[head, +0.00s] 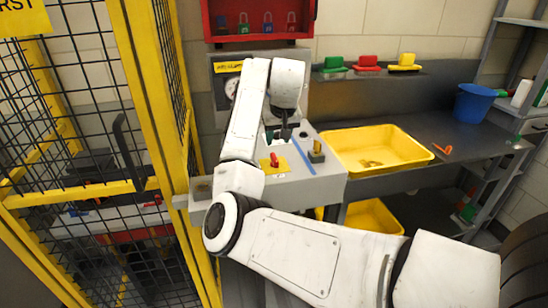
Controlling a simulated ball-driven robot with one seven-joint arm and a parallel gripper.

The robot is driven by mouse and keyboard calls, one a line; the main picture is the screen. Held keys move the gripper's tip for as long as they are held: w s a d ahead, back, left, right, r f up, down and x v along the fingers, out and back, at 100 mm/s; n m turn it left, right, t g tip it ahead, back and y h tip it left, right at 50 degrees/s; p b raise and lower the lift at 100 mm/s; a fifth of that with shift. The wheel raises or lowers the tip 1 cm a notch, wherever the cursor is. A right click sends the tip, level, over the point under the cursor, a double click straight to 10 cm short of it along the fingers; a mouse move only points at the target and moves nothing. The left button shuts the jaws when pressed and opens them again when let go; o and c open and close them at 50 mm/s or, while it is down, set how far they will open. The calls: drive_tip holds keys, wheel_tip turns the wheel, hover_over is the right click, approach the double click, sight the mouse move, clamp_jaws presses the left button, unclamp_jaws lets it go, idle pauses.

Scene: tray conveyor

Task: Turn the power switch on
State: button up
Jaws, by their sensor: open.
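A grey control console (325,168) stands in the middle of the head view, with a sloped top. A red handle (273,159) sits on a yellow plate (266,167) near its front edge. It looks like a power switch, but I cannot read a label or tell its position. A dark knob or lever with a yellowish part (317,153) stands to its right. My gripper (282,139) is open, pointing down over the console, just behind the red handle. Its fingertips are small and dark, and I cannot tell whether they touch anything. My arm hides the console's left part.
A yellow tray (425,157) lies on the grey bench right of the console, with an orange item (442,149) and a blue bucket (474,103) beyond. A yellow-framed mesh fence (165,140) stands close on the left. A red padlock box (259,7) hangs above.

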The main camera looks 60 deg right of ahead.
sight(275, 158)
drive_tip(key=p+x, duration=0.1)
drive_tip(key=x, duration=0.9)
drive_tip(key=shift+f, duration=0.15)
clamp_jaws()
